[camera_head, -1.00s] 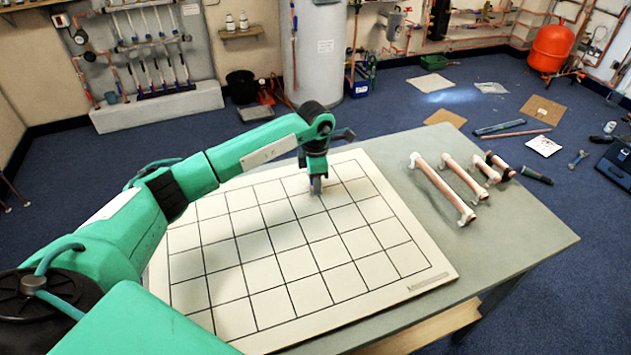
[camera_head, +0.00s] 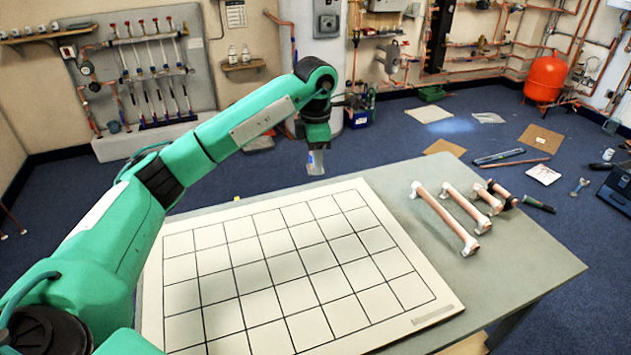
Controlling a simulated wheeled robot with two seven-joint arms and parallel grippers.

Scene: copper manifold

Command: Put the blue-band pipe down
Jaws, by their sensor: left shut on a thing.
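My left gripper (camera_head: 316,162) is raised, pointing down beyond the far edge of the gridded white board (camera_head: 446,312). It is shut on a small piece with a blue patch, which I take for the blue-band pipe (camera_head: 311,158). Most of that piece is hidden by the fingers. The board's squares are bare. On the table to the right of the board lie a long copper pipe with white ends (camera_head: 446,217), a shorter one (camera_head: 466,200) and a still shorter one with dark parts (camera_head: 492,191). My right gripper is not in view.
The grey-green table (camera_head: 520,265) has clear room right of the pipes and in front of them. A small yellow thing (camera_head: 237,198) is at the table's far left edge. A dark tool (camera_head: 538,203) lies past the right edge.

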